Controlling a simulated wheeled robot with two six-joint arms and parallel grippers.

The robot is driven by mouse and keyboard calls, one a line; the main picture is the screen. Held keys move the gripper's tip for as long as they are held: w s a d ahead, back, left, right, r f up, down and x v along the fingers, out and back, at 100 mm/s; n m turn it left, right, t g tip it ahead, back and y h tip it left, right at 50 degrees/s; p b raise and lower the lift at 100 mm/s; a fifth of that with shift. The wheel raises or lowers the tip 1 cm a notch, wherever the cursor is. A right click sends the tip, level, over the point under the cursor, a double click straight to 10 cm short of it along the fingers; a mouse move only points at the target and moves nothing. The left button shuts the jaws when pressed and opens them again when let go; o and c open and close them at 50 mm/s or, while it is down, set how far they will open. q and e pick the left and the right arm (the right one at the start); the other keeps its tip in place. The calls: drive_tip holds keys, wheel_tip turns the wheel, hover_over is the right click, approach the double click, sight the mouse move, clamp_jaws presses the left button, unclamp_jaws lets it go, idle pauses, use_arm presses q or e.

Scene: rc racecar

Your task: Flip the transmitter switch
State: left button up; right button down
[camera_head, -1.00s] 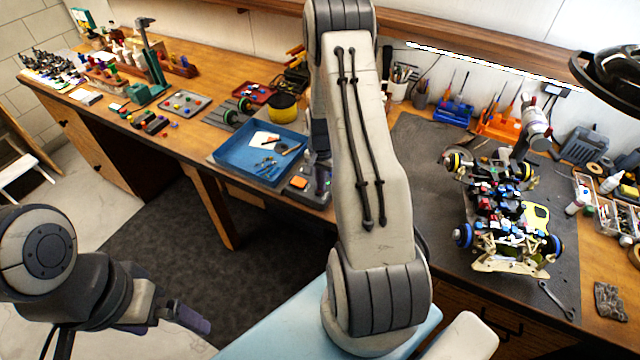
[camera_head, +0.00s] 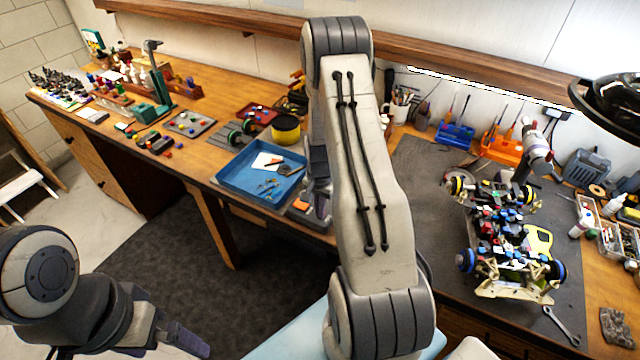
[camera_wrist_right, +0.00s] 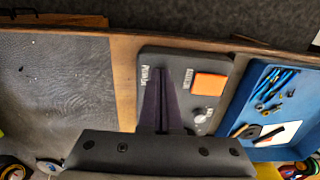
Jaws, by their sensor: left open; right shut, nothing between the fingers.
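A dark grey control box (camera_wrist_right: 190,68) lies on the bench with white lettering, an orange square (camera_wrist_right: 210,87) and a pale round knob (camera_wrist_right: 203,115). In the head view its orange part (camera_head: 300,205) shows at the bench's front edge, between the blue tray and my right arm. My right gripper (camera_wrist_right: 160,72) is shut and empty, with its fingertips over the lettered side of the box, left of the orange square. I cannot tell whether they touch the box, and they hide part of it. My left gripper (camera_head: 190,343) is open and empty at lower left, away from the bench.
A blue tray (camera_head: 228,181) with small tools stands beside the box. A grey mat (camera_head: 415,165) carries an RC car chassis (camera_head: 507,245) on the right. A wrench (camera_head: 561,325) lies near the front. My right arm covers the middle of the head view.

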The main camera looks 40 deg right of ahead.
drive_tip(key=r, duration=0.1)
drive_tip(key=r+p, duration=0.1)
drive_tip(key=r, duration=0.2)
drive_tip(key=shift+w+d+r+p, duration=0.2)
drive_tip(key=shift+w+d+p, duration=0.05)
drive_tip(key=shift+w+p, duration=0.15)
drive_tip(key=shift+d+r+t+b, duration=0.1)
drive_tip(key=shift+r+t+b, duration=0.3)
drive_tip(key=shift+b, duration=0.45)
use_arm(q)
drive_tip(key=shift+d+f+b, duration=0.1)
drive_tip(key=shift+f+b, duration=0.5)
drive_tip(key=shift+b, duration=0.5)
use_arm(e)
wheel_tip(320, 180, up, 8)
drive_tip(key=shift+r, duration=0.2)
